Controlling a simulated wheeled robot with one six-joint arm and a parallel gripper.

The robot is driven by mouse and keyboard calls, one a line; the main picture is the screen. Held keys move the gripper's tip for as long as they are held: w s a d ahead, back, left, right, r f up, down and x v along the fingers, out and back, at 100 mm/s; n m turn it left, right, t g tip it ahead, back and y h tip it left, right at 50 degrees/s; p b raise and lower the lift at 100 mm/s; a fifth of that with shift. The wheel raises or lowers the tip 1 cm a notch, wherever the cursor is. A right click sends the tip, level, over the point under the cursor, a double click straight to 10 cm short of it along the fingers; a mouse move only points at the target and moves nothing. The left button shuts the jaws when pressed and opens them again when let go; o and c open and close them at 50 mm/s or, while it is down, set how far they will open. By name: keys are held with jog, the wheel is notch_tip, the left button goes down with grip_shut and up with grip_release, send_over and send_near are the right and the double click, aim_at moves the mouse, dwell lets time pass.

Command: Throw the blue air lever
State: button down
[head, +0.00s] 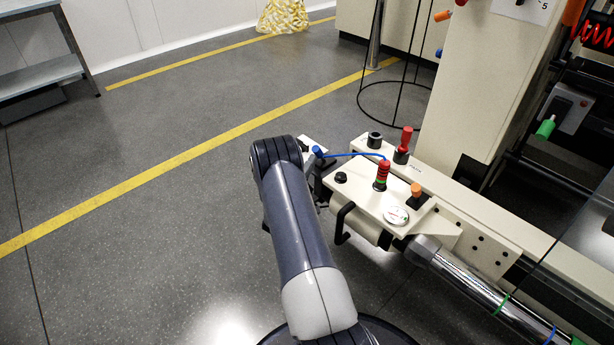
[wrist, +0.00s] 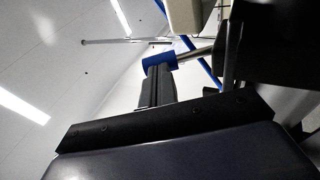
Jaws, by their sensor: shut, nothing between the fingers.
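The blue air lever shows in the head view as a small blue grip (head: 318,152) at the left end of the cream machine panel, just right of my arm's far end. In the wrist view its blue grip (wrist: 159,63) sits on a metal stem running right. My gripper (wrist: 156,76) is shut, its two dark fingers together and empty. The fingertips are right at the blue grip, overlapping it in the picture; I cannot tell whether they touch.
The panel also carries a red lever (head: 406,140), an orange knob (head: 416,190), a gauge (head: 396,215) and a black handle (head: 341,225). The floor (head: 190,140) left is open.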

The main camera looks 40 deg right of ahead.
aim_at(318, 150)
jog(key=shift+r, duration=0.15)
jog(key=d+r+y+p, duration=0.1)
jog(key=d+r+m+g+y+p, duration=0.1)
jog(key=y+p, duration=0.1)
jog(key=shift+w+r, duration=0.1)
jog(key=shift+r, duration=0.15)
jog(key=d+y, duration=0.1)
jog(key=r+g+y, duration=0.1)
jog(key=shift+d+r+m+y+p, duration=0.1)
jog(key=shift+d+m+y+p, duration=0.3)
jog(key=shift+w+d+r+m+g+y+p, duration=0.2)
jog(key=shift+d+y+p, duration=0.25)
jog(key=shift+d+y, duration=0.4)
jog(key=shift+s+d+f+m+g+y+p, duration=0.1)
jog(key=shift+d+g+y+p, duration=0.3)
jog(key=shift+y, duration=0.7)
jog(key=shift+w+d+r+m+g+y+p, duration=0.15)
jog(key=shift+d+y+p, duration=0.3)
jog(key=shift+d+y, duration=0.5)
